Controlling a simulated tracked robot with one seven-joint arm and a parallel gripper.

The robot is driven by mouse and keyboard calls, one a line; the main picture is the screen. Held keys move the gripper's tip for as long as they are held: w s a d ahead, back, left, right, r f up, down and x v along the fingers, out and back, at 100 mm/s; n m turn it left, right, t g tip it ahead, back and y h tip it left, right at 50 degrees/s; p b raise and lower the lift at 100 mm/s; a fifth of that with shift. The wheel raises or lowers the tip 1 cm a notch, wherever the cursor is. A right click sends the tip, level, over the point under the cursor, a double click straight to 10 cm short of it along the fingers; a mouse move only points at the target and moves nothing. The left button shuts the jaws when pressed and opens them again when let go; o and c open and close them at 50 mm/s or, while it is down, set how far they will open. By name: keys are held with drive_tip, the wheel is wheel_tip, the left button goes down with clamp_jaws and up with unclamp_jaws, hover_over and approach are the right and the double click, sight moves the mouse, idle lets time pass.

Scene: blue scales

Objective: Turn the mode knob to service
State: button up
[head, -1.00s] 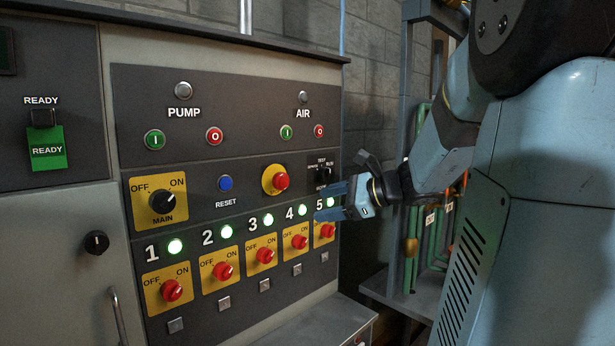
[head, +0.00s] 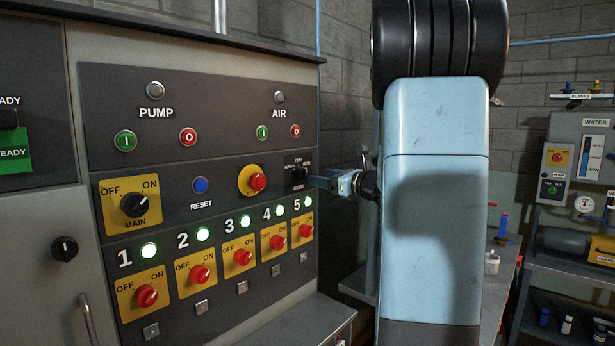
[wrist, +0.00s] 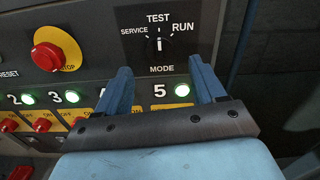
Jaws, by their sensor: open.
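The mode knob (wrist: 159,47) is a black knob on the dark panel, with SERVICE marked at its left, TEST above and RUN at its right. Its white mark appears to point up at TEST in the wrist view. In the head view the knob (head: 299,178) is small, at the panel's right edge. My gripper (wrist: 158,70) is open, its two blue fingers spread either side of the knob's line and below it in the wrist view. In the head view my gripper (head: 317,182) is just right of the knob; I cannot tell whether it touches.
The red stop button (head: 257,181) on its yellow plate is left of the knob. Red switches with green lamps, such as switch 5 (head: 305,230), sit below. A grey ledge (head: 315,325) juts out under the panel. A shelf with a water unit (head: 582,150) stands at the right.

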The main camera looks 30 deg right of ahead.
sight(306, 176)
drive_tip(key=x, duration=0.7)
drive_tip(key=c, duration=1.1)
drive_tip(key=shift+o, duration=0.2)
drive_tip(key=n, duration=0.5)
drive_tip(key=shift+s+f+n, duration=0.1)
drive_tip(key=shift+n, duration=0.2)
drive_tip(key=n, duration=0.4)
drive_tip(key=shift+a+f, duration=0.1)
drive_tip(key=shift+n, duration=0.3)
